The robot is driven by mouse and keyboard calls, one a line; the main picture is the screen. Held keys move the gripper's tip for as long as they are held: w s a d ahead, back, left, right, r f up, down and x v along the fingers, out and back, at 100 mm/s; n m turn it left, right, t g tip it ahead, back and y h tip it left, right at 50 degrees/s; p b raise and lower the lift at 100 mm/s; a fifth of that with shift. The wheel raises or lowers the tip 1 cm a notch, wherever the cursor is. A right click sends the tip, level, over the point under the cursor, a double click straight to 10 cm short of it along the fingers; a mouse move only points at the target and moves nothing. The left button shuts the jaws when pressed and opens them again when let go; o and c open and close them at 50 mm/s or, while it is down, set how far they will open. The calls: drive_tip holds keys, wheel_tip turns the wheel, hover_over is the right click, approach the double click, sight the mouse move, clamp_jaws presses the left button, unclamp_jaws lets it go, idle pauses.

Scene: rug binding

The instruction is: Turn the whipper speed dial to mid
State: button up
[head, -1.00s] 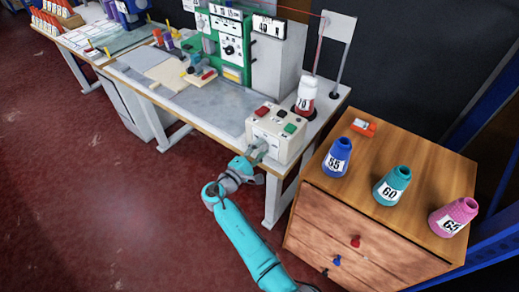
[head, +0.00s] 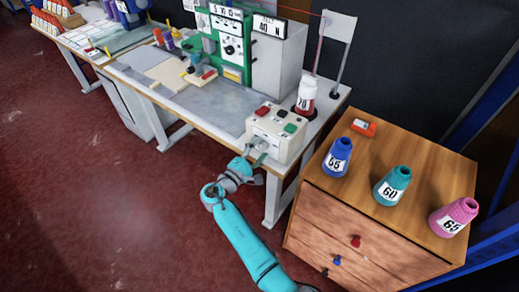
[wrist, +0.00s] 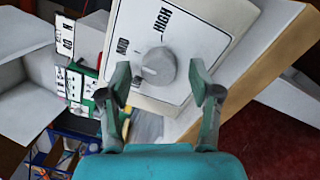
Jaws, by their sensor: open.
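The whipper speed dial (wrist: 158,67) is a round grey knob on the front of a cream control box (head: 281,131). In the wrist view the labels MID and HIGH are readable on its panel (wrist: 190,30); any further label is hidden. A small mark lies on the knob's left side, near MID, but its exact setting is hard to tell. My gripper (wrist: 166,82) is open, with one finger on each side of the knob. I cannot tell whether the fingers touch it. In the head view my gripper (head: 257,153) is at the box's front face and hides the dial.
The box has a red button (head: 262,111) and a green button (head: 290,128) on top. A thread cone (head: 305,97) stands behind it. A wooden drawer cabinet (head: 360,225) with several thread cones stands close on the right. Open floor lies left.

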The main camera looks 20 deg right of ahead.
drive_tip(key=v, duration=1.1)
drive_tip(key=shift+s+a, duration=0.15)
drive_tip(key=shift+a, duration=0.1)
drive_tip(key=shift+f, duration=0.1)
